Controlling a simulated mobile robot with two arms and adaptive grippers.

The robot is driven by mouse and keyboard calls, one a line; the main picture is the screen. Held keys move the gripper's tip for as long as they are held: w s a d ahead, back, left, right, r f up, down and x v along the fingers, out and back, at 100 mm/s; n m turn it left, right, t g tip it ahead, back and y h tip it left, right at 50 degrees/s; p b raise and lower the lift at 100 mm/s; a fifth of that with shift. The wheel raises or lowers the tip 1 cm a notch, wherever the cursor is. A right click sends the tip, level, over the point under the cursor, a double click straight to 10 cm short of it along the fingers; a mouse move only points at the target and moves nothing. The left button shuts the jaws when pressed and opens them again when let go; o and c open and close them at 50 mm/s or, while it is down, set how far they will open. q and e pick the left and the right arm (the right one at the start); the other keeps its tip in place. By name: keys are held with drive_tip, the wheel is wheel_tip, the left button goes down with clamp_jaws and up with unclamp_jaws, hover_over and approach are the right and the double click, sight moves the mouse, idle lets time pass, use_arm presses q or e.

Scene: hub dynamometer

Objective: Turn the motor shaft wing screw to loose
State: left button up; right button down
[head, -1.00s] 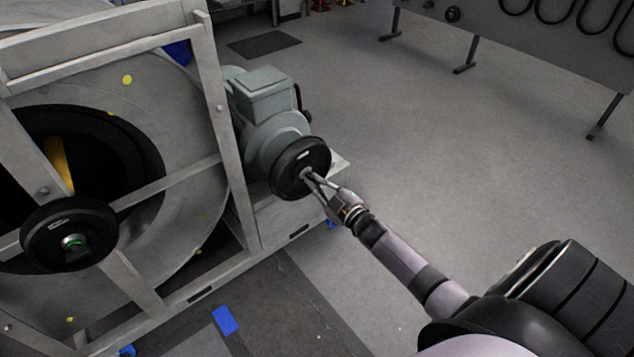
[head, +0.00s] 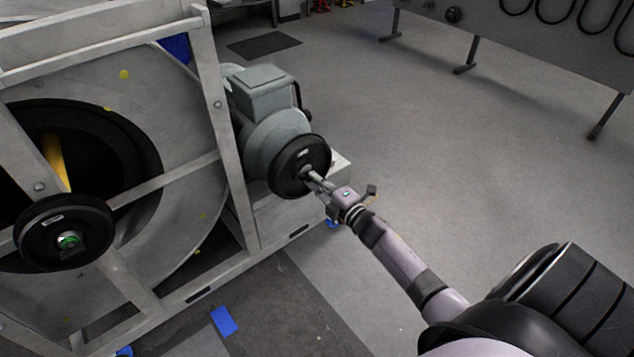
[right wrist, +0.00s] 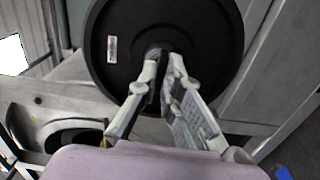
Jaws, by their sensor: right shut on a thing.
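The grey motor (head: 265,110) carries a round black pulley wheel (head: 290,180) on its shaft, facing me. My right gripper (head: 312,177) reaches in from the lower right to the wheel's centre. In the right wrist view, my right gripper (right wrist: 161,68) is shut on the small motor shaft wing screw (right wrist: 154,54) at the hub of the black wheel (right wrist: 120,75). The fingers mostly hide the screw, so its wing angle is hard to tell. My left gripper is not in view.
A metal frame (head: 233,190) with a large drum stands left of the motor. A second black wheel (head: 38,238) with a green-marked hub sits on its front. Blue tape (head: 225,321) lies on the floor. Open floor extends to the right, with a grey panel (head: 540,40) behind.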

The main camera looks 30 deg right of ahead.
drive_tip(key=shift+n, duration=0.4)
drive_tip(key=c, duration=1.7)
unclamp_jaws()
drive_tip(key=s, duration=0.8)
drive_tip(key=s+d, duration=0.1)
drive_tip(key=s, duration=0.3)
drive_tip(key=shift+a+m, duration=0.1)
drive_tip(key=shift+m, duration=0.2)
